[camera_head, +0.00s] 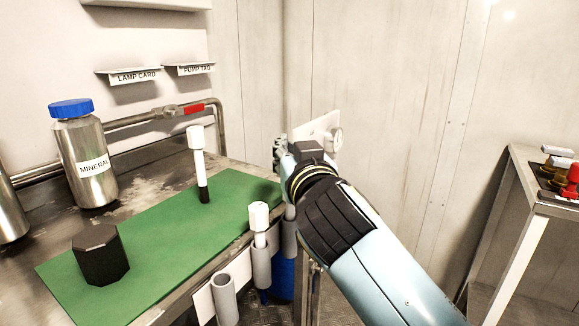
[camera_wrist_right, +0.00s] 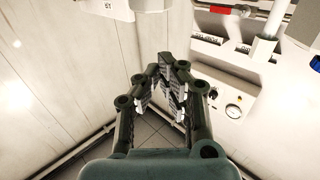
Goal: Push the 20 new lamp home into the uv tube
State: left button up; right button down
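A white-capped white rod with a dark lower end (camera_head: 198,165) stands upright on the green mat. Another white-capped rod (camera_head: 259,216) stands in a grey holder tube (camera_head: 262,268) at the bench's front edge. I cannot tell which is the 20 new lamp, and I cannot identify the uv tube for sure. My right gripper (camera_head: 281,155) is beyond the mat's right end, apart from both rods, partly hidden by its wrist. In the right wrist view its fingers (camera_wrist_right: 167,72) converge, look shut, and hold nothing visible. My left gripper is not in view.
A black octagonal piece (camera_head: 100,256) sits on the green mat (camera_head: 150,240). A MINERAL bottle (camera_head: 92,165) and a red-handled pipe (camera_head: 190,108) stand behind. An empty-looking grey tube (camera_head: 224,300) is in front. A gauge (camera_wrist_right: 233,108) shows right of my fingers. A side table (camera_head: 545,205) stands right.

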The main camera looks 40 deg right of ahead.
notch_tip(320, 180, up, 11)
jog(key=p, duration=0.3)
jog(key=shift+w+r, duration=0.15)
jog(key=shift+c, duration=2.1)
grip_release()
